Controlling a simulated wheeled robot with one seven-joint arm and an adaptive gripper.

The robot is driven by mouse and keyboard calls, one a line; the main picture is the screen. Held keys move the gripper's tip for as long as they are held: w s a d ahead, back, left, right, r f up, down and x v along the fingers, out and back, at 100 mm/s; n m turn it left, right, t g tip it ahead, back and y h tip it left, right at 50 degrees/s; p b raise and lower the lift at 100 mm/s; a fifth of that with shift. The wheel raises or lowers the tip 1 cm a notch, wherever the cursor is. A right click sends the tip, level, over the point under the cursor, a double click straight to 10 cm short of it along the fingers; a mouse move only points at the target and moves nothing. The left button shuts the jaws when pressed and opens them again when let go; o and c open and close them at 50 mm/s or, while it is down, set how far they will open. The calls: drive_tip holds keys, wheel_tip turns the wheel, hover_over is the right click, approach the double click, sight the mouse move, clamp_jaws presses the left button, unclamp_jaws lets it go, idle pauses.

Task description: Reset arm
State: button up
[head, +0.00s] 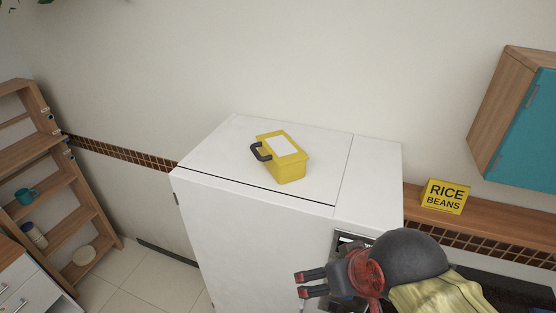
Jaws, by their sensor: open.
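My gripper (312,282) is at the bottom of the head view, right of centre. Its two dark fingers point left and stand apart, with nothing between them. It is in front of the white cabinet (240,237), below the level of its top. My dark, rounded arm link hides part of what is behind it at the lower right.
A yellow box (285,168) with a black handle and white label sits on the cabinet top. A yellow RICE BEANS box (444,197) stands on a wooden shelf (500,219) at right. A teal wall cupboard (530,125) is above. A wooden rack (62,195) is at left.

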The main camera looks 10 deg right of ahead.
wheel_tip(320, 180, down, 24)
drive_tip(key=b, duration=2.3)
drive_tip(key=shift+f+b, duration=0.25)
drive_tip(key=shift+b, duration=0.1)
